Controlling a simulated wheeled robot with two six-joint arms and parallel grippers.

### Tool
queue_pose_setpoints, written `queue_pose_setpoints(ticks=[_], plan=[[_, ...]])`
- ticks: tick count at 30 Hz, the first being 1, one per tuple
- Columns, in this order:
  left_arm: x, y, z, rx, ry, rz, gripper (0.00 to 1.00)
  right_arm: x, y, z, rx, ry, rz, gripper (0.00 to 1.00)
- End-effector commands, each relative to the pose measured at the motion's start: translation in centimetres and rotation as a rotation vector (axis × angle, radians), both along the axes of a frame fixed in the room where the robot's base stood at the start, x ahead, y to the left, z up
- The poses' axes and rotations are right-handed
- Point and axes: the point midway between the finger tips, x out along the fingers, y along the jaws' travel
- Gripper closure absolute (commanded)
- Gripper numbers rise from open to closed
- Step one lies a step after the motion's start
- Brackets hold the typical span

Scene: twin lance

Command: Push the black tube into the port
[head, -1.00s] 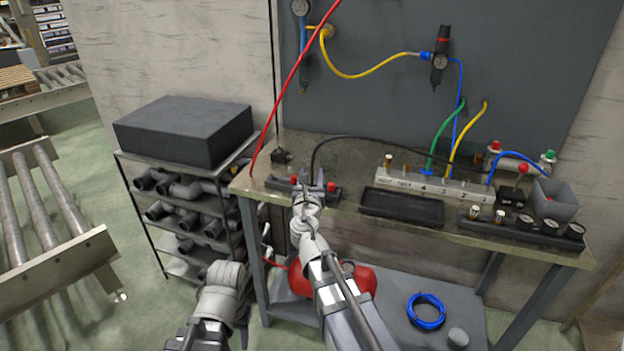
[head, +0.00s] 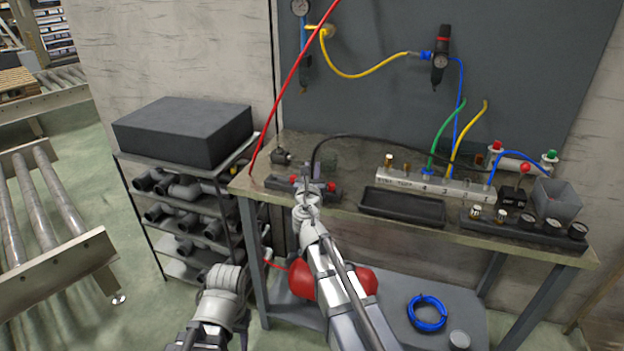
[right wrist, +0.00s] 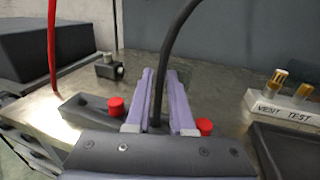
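The black tube (head: 372,138) arches up from my right gripper and runs right across the back of the bench. It also shows in the right wrist view (right wrist: 176,40). My right gripper (head: 307,186) is at the dark block with red knobs, near the bench's front left. In the right wrist view its two purple fingers (right wrist: 160,98) lie close on either side of the tube and appear shut on it. The tube's lower end is hidden. The pale port block (head: 432,186), with brass fittings, stands to the right, apart from the gripper. My left gripper is not in view.
The dark block with red knobs (right wrist: 85,108) lies below my right fingers. A black tray (head: 402,206) sits in front of the port block. Green, yellow and blue tubes rise behind it. A red hose (head: 295,75) hangs at the left. A grey bin (head: 556,200) and gauges stand right.

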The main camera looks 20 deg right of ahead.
Motion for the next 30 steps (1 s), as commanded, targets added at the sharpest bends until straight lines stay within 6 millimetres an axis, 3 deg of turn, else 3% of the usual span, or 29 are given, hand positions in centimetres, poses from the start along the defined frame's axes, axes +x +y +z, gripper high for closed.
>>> queue_pose_setpoints(ticks=[5, 23, 30], plan=[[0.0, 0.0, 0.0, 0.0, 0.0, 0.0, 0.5, 0.0, 0.0, 0.0, 0.0, 0.0, 0.0, 1.0], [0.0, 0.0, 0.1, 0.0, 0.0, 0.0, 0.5, 0.0, 0.0, 0.1, 0.0, 0.0, 0.0, 1.0], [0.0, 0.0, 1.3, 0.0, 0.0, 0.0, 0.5, 0.0, 0.0, 1.3, 0.0, 0.0, 0.0, 1.0]])
